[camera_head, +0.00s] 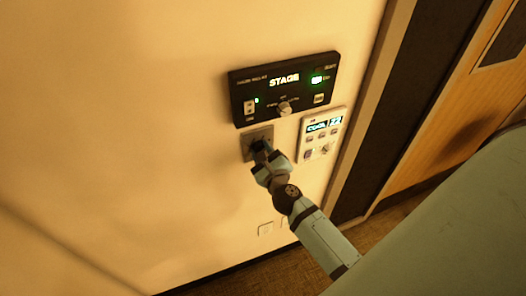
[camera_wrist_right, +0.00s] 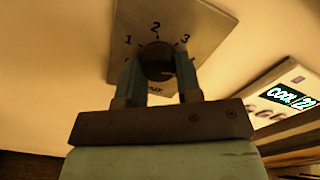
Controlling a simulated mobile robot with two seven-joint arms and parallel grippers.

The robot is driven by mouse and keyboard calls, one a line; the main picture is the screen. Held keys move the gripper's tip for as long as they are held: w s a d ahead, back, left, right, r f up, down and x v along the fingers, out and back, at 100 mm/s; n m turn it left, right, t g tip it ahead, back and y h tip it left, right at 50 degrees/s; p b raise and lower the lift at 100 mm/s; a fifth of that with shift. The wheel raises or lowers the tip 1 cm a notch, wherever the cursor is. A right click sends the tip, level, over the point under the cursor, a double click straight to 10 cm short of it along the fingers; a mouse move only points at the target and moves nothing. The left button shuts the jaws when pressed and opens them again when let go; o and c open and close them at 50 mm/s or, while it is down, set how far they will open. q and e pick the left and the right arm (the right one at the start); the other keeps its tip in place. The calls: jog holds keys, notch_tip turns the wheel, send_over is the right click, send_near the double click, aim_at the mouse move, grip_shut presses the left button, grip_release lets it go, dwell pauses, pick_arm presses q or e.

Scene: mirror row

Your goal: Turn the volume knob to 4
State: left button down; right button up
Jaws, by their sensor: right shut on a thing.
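The volume knob (camera_wrist_right: 157,56) is a dark round knob on a grey square wall plate (camera_wrist_right: 205,18). Marks 1, 2 and 3 show around its upper side in the right wrist view; the lettering below it is partly hidden. My right gripper (camera_wrist_right: 157,75) is shut on the knob, one finger on each side. I cannot tell clearly where the knob's pointer stands. My left gripper is not in view.
A black panel (camera_head: 246,80) reading STAGE, with its own knob (camera_head: 285,108), is mounted just above the plate. A white panel (camera_head: 335,121) reading COOL 22 is close on the right. The wall to the left is bare.

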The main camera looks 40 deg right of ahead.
jog(key=o, duration=0.9)
jog(key=shift+o, duration=0.2)
jog(key=b+v, duration=0.5)
jog(key=v, duration=0.8)
jog(key=shift+s, duration=0.4)
